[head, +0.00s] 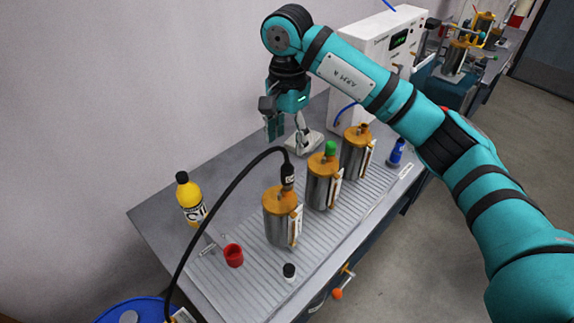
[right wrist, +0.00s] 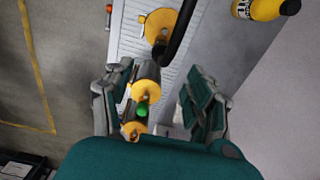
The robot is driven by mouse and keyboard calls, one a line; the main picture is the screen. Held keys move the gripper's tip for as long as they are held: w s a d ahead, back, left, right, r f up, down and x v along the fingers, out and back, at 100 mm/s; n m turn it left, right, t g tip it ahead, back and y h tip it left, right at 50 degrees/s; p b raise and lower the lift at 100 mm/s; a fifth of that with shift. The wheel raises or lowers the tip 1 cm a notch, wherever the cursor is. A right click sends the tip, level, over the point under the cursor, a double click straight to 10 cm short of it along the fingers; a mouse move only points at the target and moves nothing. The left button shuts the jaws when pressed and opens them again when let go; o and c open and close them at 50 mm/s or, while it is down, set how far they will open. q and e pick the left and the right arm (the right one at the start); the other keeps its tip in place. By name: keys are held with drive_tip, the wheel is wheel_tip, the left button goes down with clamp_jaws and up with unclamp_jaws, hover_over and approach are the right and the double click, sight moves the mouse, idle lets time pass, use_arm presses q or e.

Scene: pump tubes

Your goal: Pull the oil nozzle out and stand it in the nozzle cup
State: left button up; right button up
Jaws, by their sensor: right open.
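The oil nozzle (head: 287,177), black with a label and a black hose, stands upright in the top of the nearest metal canister (head: 281,222). The nozzle also shows in the right wrist view (right wrist: 161,45), partly covered by its hose. My right gripper (head: 273,134) is open and empty, high above the back of the bench, behind and apart from the nozzle. Its spread fingers show in the wrist view (right wrist: 160,95). My left gripper is out of view.
Two more canisters (head: 322,182) (head: 355,155) stand in line behind, one with a green plug. The hose (head: 205,216) arcs over the bench's left side to a blue drum (head: 135,310).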

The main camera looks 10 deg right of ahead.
sight(287, 167)
wheel_tip(287, 167, down, 7)
drive_tip(key=shift+r+p, duration=0.1)
drive_tip(key=shift+p, duration=0.9)
wheel_tip(287, 167, down, 4)
drive_tip(key=shift+w+r+p, duration=0.1)
drive_tip(key=shift+r+p, duration=0.1)
drive_tip(key=shift+p, duration=0.25)
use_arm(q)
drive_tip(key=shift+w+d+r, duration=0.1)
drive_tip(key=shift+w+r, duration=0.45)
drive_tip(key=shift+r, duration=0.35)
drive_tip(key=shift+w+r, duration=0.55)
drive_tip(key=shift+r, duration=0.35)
use_arm(e)
drive_tip(key=shift+f, duration=0.55)
clamp_jaws()
drive_tip(key=c, duration=0.8)
unclamp_jaws()
clamp_jaws()
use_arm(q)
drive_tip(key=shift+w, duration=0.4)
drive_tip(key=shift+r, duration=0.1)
use_arm(e)
drive_tip(key=shift+r, duration=0.65)
